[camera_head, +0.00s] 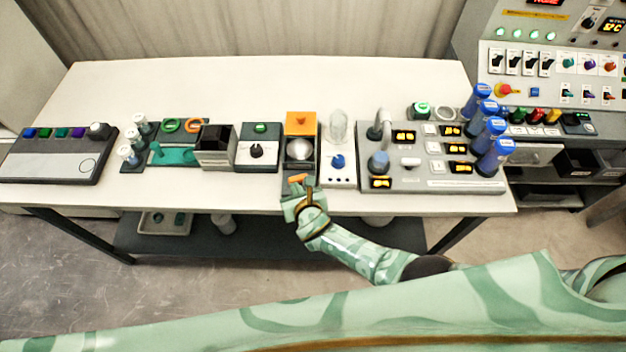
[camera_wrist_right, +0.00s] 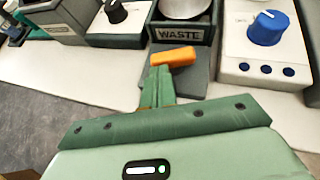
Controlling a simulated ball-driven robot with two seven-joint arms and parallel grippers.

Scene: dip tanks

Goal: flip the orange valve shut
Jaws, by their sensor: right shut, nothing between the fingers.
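The orange valve handle (camera_head: 298,179) is a short bar at the front of the dark waste unit (camera_head: 286,160), below its silver bowl (camera_head: 299,149). In the right wrist view the orange handle (camera_wrist_right: 173,57) lies nearly crosswise, slightly tilted, under the "WASTE" label (camera_wrist_right: 180,34). My right gripper (camera_head: 294,190) is shut and empty, right at the near side of the handle. In the right wrist view its fingertips (camera_wrist_right: 158,76) are at the handle's left part; I cannot tell whether they touch. My left gripper is not in view.
To the left stands a unit with a black knob (camera_head: 256,151). To the right is a white unit with a blue knob (camera_head: 338,161) and a grey panel with blue-capped tubes (camera_head: 495,157). An orange block (camera_head: 301,123) sits behind the bowl. The back of the table (camera_head: 250,80) is clear.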

